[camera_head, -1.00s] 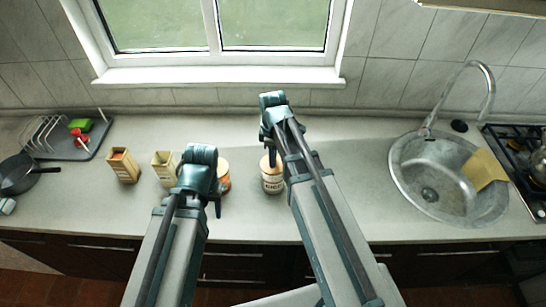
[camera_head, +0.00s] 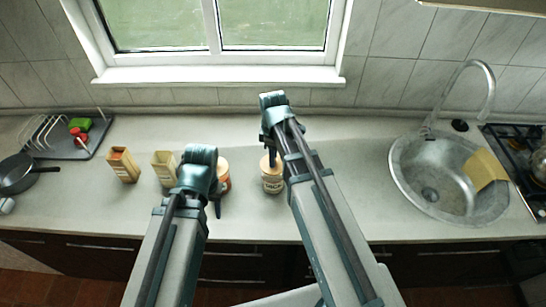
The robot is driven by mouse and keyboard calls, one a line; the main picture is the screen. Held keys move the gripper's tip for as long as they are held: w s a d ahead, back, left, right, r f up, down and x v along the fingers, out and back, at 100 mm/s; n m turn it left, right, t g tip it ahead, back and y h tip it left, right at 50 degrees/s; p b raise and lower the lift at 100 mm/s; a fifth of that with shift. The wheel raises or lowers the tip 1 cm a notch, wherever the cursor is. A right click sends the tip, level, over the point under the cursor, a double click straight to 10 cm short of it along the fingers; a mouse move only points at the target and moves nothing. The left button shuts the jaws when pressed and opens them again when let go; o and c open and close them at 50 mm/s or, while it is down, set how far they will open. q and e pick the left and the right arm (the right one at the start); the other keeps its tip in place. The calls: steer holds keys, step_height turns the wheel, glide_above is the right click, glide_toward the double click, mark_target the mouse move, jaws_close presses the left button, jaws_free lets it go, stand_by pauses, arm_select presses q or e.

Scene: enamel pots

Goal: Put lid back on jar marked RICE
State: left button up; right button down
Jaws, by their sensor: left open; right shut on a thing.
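A cream jar (camera_head: 272,184) with dark lettering on its front stands upright on the counter, right of centre; the lettering is too small to read surely. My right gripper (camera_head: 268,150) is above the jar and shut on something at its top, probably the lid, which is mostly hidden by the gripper. I cannot tell whether the lid is seated on the rim. My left gripper (camera_head: 216,204) is open, in front of another round container (camera_head: 224,178) with an orange band, which it partly hides.
Two open rectangular cream containers, one (camera_head: 123,165) further left and one (camera_head: 164,168) nearer my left arm, stand on the counter. A dish rack tray (camera_head: 75,143) and a dark pan (camera_head: 18,175) are at far left. A round sink (camera_head: 445,185) is at right. Counter between jar and sink is clear.

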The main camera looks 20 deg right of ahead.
steer(key=shift+c, duration=0.6)
jaws_free()
steer(key=shift+r+p, duration=1.35)
steer(key=shift+p, duration=0.05)
steer(key=shift+r+p, duration=2.15)
steer(key=shift+r, duration=0.05)
jaws_close()
